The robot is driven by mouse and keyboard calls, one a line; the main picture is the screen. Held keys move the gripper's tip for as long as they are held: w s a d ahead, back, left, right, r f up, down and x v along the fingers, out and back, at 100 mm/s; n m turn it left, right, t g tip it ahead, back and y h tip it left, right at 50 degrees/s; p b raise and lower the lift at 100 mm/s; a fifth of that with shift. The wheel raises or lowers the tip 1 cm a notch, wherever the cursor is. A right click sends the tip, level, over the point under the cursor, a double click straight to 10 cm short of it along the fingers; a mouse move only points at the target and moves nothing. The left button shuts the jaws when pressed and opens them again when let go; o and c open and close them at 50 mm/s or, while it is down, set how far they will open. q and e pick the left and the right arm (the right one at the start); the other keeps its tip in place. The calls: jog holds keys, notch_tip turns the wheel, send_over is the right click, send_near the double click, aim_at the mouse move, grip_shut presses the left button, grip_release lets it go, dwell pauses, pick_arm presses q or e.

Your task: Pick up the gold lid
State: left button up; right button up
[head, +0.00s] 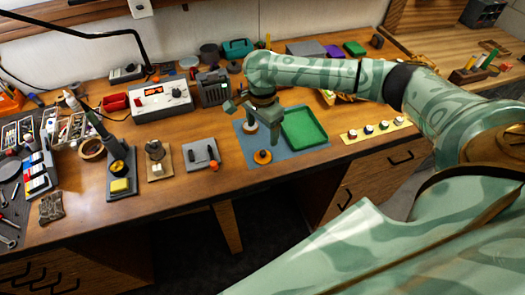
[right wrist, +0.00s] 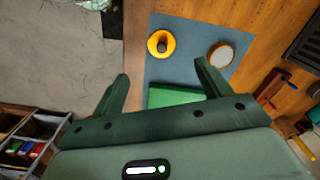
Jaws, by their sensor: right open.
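The gold lid (head: 262,157) is a small yellow-orange ring with a dark knob on the blue-grey mat (head: 288,164). In the right wrist view the lid (right wrist: 154,38) lies beyond the fingertips, roughly centred between them. A round pale-topped, brown-rimmed piece (right wrist: 221,56) lies on the mat beside the lid. My left gripper is not in view.
A green tray (head: 322,138) sits on the mat, right of the gripper. A grey board with an orange-tipped tool (head: 200,155) lies left of the mat. A yellow strip with several knobs (head: 376,129) is to the right. The wooden table's front edge is near the lid.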

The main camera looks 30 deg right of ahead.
jog(key=b, duration=0.2)
send_over(263, 152)
jog(key=f, duration=0.6)
jog(key=shift+s+a+f, duration=0.1)
jog(key=shift+a+f, duration=0.15)
jog(key=shift+f, duration=0.15)
jog(key=f+b, duration=0.2)
jog(key=f, duration=0.1)
jog(key=f+b, duration=0.1)
jog(key=f, duration=0.1)
jog(key=shift+d, duration=0.25)
jog(key=shift+r, duration=0.1)
jog(key=shift+c, duration=0.4)
jog(key=c, duration=1)
